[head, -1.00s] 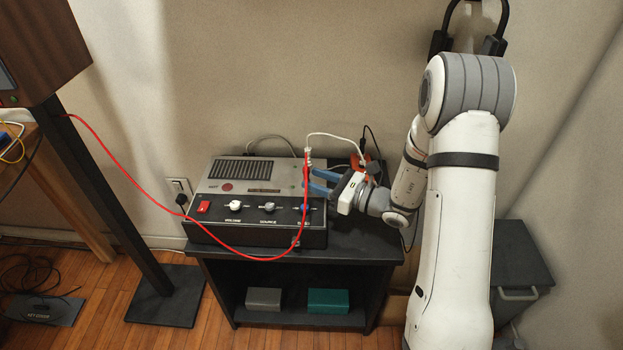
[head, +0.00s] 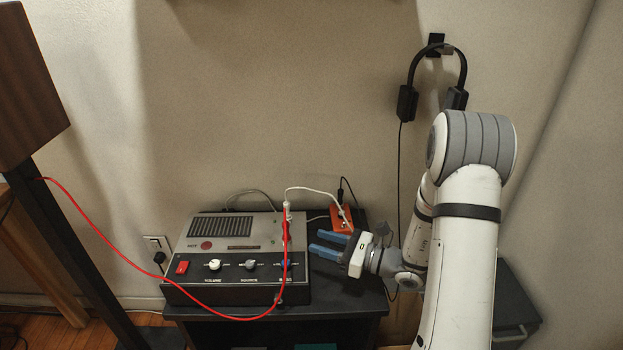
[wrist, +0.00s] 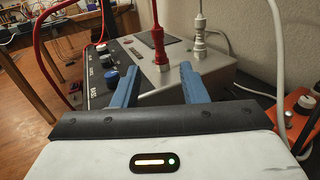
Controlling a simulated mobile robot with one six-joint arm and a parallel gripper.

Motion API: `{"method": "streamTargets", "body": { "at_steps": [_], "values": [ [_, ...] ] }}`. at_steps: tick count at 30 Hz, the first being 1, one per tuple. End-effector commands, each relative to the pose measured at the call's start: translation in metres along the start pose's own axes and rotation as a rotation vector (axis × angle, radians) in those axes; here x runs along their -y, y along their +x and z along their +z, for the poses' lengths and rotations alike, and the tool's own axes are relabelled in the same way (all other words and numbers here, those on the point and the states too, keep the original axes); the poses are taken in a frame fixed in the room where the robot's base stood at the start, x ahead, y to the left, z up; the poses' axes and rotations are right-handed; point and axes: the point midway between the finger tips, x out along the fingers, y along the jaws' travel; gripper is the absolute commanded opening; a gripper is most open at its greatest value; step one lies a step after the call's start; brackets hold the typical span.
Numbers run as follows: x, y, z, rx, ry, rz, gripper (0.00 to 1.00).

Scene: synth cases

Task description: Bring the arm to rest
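My gripper (head: 316,241) is open and empty, just right of the grey amplifier box (head: 205,272) in the head view. Its two blue fingers point left toward the box with a clear gap between them. In the wrist view the fingers (wrist: 160,70) are spread with nothing held. A red plug (wrist: 158,45) on a red cable stands upright in the box top, beyond the fingertips and apart from them. A white plug (wrist: 200,35) stands close beside it. My arm comes in from the right.
An orange box (head: 342,217) with cables sits behind my gripper. Headphones (head: 405,103) hang on the wall, their cord running down near my arm. The red cable (head: 180,294) droops in front of the amplifier. A dark shelf unit (head: 345,308) carries the box.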

Motion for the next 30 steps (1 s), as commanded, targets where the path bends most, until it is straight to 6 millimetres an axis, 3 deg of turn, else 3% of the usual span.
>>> {"method": "streamTargets", "body": {
  "at_steps": [5, 9, 13, 18, 21, 25, 30],
  "values": [
    [-0.018, 0.004, 0.024, -0.033, -0.055, 0.076, 0.39],
    [-0.065, 0.007, 0.072, -0.133, -0.209, 0.271, 0.39],
    [-0.116, -0.004, 0.113, -0.267, -0.415, 0.494, 0.39],
    [-0.163, -0.037, 0.153, -0.454, -0.715, 0.758, 0.39],
    [-0.18, -0.061, 0.175, -0.57, -0.905, 0.898, 0.39],
    [-0.188, -0.096, 0.207, -0.727, -1.165, 1.066, 0.39],
    [-0.183, -0.135, 0.252, -0.926, -1.49, 1.242, 0.39]
  ]
}}
